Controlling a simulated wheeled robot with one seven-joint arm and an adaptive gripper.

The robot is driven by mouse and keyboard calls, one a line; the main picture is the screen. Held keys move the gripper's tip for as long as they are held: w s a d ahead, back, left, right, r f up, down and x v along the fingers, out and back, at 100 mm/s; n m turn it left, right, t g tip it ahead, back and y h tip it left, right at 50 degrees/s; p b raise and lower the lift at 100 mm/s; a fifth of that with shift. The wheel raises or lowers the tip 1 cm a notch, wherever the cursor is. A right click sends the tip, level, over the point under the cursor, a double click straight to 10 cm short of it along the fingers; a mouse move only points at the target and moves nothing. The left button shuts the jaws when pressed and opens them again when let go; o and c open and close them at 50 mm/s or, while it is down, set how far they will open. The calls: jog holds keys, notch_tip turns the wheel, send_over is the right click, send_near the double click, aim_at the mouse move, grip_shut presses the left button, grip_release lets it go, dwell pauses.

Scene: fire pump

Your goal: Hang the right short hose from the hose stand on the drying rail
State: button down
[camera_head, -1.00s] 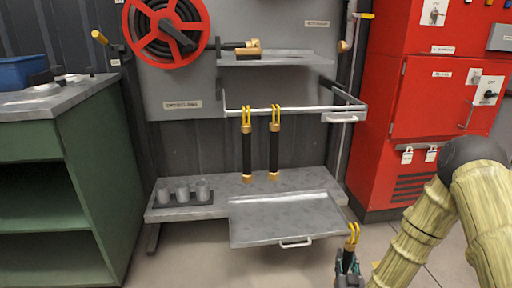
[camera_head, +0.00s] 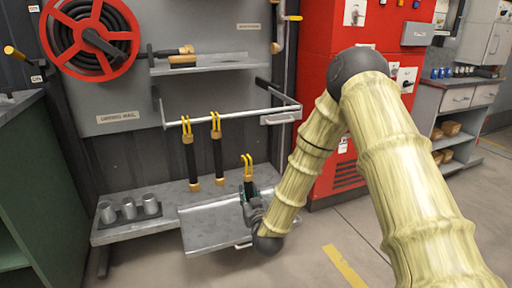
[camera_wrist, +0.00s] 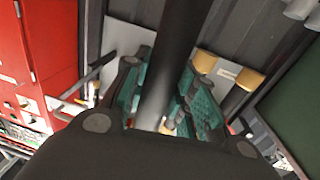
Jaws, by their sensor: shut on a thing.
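My gripper (camera_head: 252,200) is shut on a short black hose with a yellow two-pronged hook on top (camera_head: 248,168). The hose stands about upright, and its lower part is hidden by my gripper and arm. In the wrist view the dark hose (camera_wrist: 180,45) runs between the green finger pads. The drying rail (camera_head: 235,116) is a pale bar on the grey wall panel. Two other short hoses hang from it, a left one (camera_head: 190,155) and a right one (camera_head: 218,155), with brass ends. The held hose is below and right of these, apart from the rail.
Three grey cups (camera_head: 130,208) stand on the low grey bench (camera_head: 165,205). A tilted metal tray (camera_head: 205,232) is below the hoses. A shelf (camera_head: 205,64) is above the rail. A red cabinet (camera_head: 318,60) stands right and a green cabinet (camera_head: 30,190) left.

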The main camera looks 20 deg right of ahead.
jog(key=w+d+r+h+p, duration=0.1)
jog(key=w+d+r, duration=0.1)
jog(key=r, duration=0.5)
jog(key=w+d+r+p, duration=0.1)
jog(key=w+d+r, duration=0.15)
jog(key=r, duration=0.45)
jog(key=w+f+b, duration=0.1)
jog(key=w+b, duration=0.1)
jog(key=w, duration=0.6)
jog(key=shift+w+f+m, duration=0.15)
jog(key=shift+f+m, duration=0.25)
dwell(0.3)
jog(key=c, duration=1.1)
grip_release()
jog(key=shift+f, duration=0.1)
